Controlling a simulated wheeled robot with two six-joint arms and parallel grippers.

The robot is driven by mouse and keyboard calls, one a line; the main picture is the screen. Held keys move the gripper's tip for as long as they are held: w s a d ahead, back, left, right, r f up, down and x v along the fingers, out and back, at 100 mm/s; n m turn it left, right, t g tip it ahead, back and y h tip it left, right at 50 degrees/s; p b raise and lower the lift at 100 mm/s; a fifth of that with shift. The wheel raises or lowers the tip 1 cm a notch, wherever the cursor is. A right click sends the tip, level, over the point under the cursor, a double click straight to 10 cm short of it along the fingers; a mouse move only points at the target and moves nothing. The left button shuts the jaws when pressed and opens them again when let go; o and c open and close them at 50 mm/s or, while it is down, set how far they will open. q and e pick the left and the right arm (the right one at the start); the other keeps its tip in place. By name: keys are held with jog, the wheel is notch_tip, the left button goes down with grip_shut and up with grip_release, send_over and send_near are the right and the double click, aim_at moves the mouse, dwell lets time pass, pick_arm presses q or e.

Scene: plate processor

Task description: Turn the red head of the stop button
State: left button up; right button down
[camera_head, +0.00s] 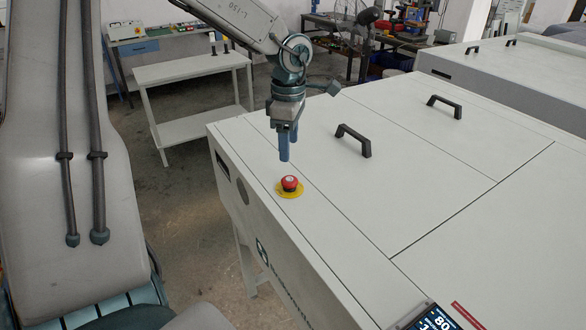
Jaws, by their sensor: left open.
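The stop button has a red head (289,182) on a round yellow plate (281,191), set on the white top of the machine near its left edge. My left gripper (288,150) hangs above the red head with its blue fingers pointing down. It is open and empty, and a small gap shows between the fingertips and the button. My right gripper is not in view.
The plate processor (400,180) has black handles (353,141) (444,106) on its lid panels. A display (432,318) stands at the front edge. A white trolley (190,68) stands at the back left. The machine top around the button is clear.

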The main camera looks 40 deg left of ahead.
aim_at(290, 178)
pick_arm(q)
notch_tip(290, 178, down, 3)
jog(key=shift+s+r+p, duration=0.1)
jog(key=shift+p, duration=0.45)
jog(key=f+p, duration=0.1)
jog(key=f, duration=0.4)
jog(key=shift+w+f+p, duration=0.1)
jog(key=shift+w+p, duration=0.1)
jog(key=shift+p, duration=0.1)
jog(key=shift+f, duration=0.7)
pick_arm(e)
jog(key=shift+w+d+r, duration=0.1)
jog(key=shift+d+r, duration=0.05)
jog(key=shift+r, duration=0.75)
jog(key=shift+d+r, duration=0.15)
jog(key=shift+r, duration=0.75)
pick_arm(q)
jog(key=c, duration=1)
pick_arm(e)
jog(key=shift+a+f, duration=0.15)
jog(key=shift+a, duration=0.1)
